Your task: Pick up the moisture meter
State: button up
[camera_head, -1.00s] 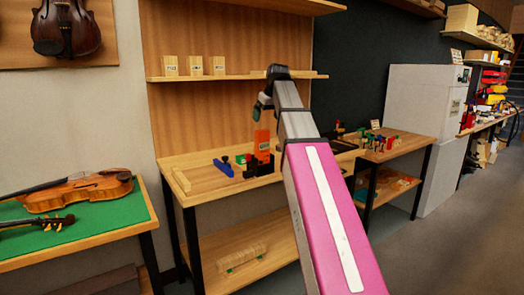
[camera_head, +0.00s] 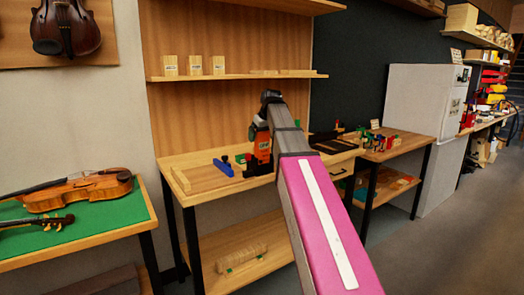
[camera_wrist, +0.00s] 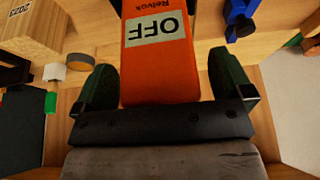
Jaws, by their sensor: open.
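The moisture meter (camera_head: 263,144) is an orange device standing at the front of the wooden bench. In the wrist view its orange body (camera_wrist: 160,75) carries a pale display reading OFF. My gripper (camera_wrist: 162,80) is open, with one dark green finger on each side of the meter. Gaps show between the fingers and the meter's sides. In the head view my gripper (camera_head: 258,132) is at the meter and hides part of it.
A blue clamp-like tool (camera_head: 223,166) lies left of the meter, and also shows in the wrist view (camera_wrist: 238,20). A wooden block (camera_wrist: 32,25) and a tape roll (camera_wrist: 80,62) are near the gripper. A shelf (camera_head: 235,76) with small labelled blocks is above the bench.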

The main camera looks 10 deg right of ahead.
jog(key=c, duration=1.4)
